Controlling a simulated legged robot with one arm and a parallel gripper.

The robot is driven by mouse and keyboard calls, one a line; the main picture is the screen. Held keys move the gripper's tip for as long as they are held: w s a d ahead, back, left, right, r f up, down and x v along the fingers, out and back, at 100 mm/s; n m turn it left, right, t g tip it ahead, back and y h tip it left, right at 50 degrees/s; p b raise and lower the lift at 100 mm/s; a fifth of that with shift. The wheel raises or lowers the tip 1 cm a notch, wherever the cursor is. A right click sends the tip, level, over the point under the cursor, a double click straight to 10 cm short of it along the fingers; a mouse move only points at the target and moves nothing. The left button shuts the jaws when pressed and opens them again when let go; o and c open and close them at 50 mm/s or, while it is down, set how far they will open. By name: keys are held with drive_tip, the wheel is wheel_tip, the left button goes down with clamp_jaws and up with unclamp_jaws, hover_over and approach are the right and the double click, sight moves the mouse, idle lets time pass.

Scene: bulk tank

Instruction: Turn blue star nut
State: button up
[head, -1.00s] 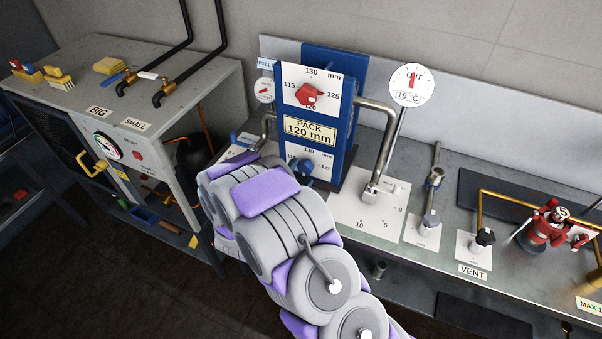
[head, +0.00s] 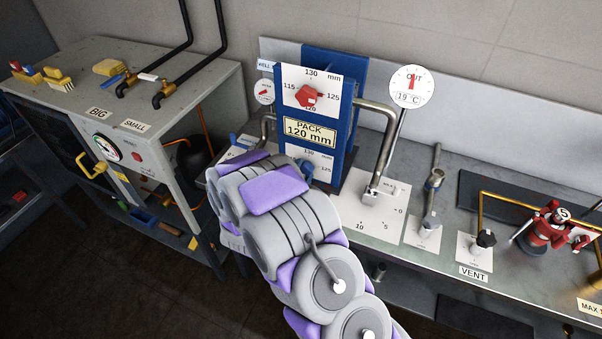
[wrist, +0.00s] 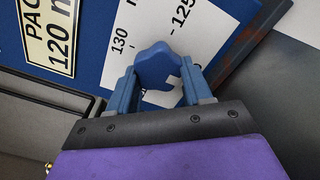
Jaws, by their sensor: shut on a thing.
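The blue star nut (wrist: 158,66) sits on a white scale plate (wrist: 122,48) marked 130 and 125 mm. My gripper (wrist: 158,80) has one blue finger on each side of the nut and is shut on it. In the head view the blue nut (head: 305,168) shows only in part, behind my arm, on the lower plate of the blue post (head: 348,130). My gripper is hidden there by my own arm. A red star nut (head: 307,96) sits on the upper scale plate, above the PACK 120 mm label (head: 310,132).
A bent grey pipe (head: 385,140) stands just right of the post, over a white dial plate (head: 368,215). A round temperature gauge (head: 411,87) stands behind it. A grey cabinet (head: 170,90) with gauges is at left.

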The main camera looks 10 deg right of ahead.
drive_tip(key=shift+c, duration=0.9)
